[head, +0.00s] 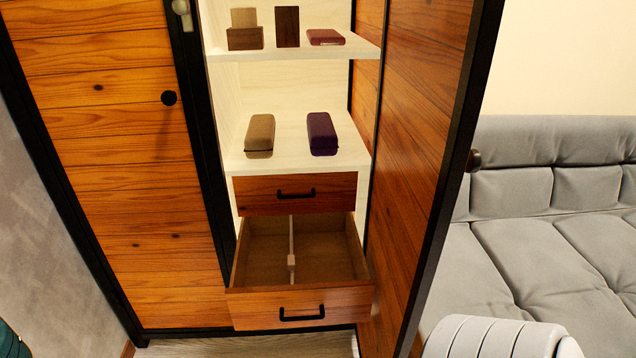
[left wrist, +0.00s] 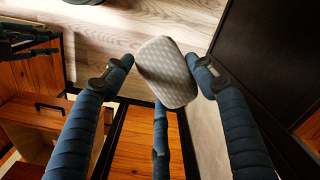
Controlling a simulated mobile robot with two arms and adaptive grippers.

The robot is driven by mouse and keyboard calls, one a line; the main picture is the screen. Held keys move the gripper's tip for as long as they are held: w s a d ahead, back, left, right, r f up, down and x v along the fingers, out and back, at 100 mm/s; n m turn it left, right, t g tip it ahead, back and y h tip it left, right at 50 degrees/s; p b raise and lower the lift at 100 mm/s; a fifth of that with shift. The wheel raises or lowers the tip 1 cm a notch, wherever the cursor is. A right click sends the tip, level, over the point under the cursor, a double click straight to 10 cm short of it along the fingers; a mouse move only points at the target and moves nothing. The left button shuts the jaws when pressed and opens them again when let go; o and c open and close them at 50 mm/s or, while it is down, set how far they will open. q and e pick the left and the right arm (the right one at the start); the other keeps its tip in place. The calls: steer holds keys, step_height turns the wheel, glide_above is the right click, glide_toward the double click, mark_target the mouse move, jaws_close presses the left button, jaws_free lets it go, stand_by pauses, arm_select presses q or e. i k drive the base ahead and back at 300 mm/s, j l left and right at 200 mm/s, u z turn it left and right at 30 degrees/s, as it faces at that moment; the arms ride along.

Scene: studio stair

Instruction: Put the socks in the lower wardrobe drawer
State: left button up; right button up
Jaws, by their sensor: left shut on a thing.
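The lower wardrobe drawer (head: 300,306) is pulled open in the head view. It has a black handle and a thin divider inside, and its two compartments look empty. A grey patterned rounded bundle (left wrist: 172,72), which looks like the socks, is in the left wrist view. My left gripper (left wrist: 160,84) is shut on it, with dark blue fingers around its sides and below. Beneath the bundle I see pale floor and wardrobe panels, not the drawer. In the head view only a teal bit shows at the lower left edge. My right gripper is not in view.
The upper drawer (head: 295,194) is shut above the open one. A beige case (head: 260,134) and a purple case (head: 322,133) lie on the shelf above it. An open wardrobe door (head: 425,150) stands right of the drawer. A grey sofa (head: 530,250) is beyond it.

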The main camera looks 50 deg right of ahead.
mark_target(268, 281)
steer(key=i+z, duration=0.15)
steer(key=z, duration=0.3)
steer(key=i+j+z, duration=0.1)
steer(key=z, duration=0.35)
steer(key=i+j+z, duration=0.1)
steer(key=z, duration=0.35)
steer(key=i+j+z, duration=0.2)
steer(key=z, duration=0.25)
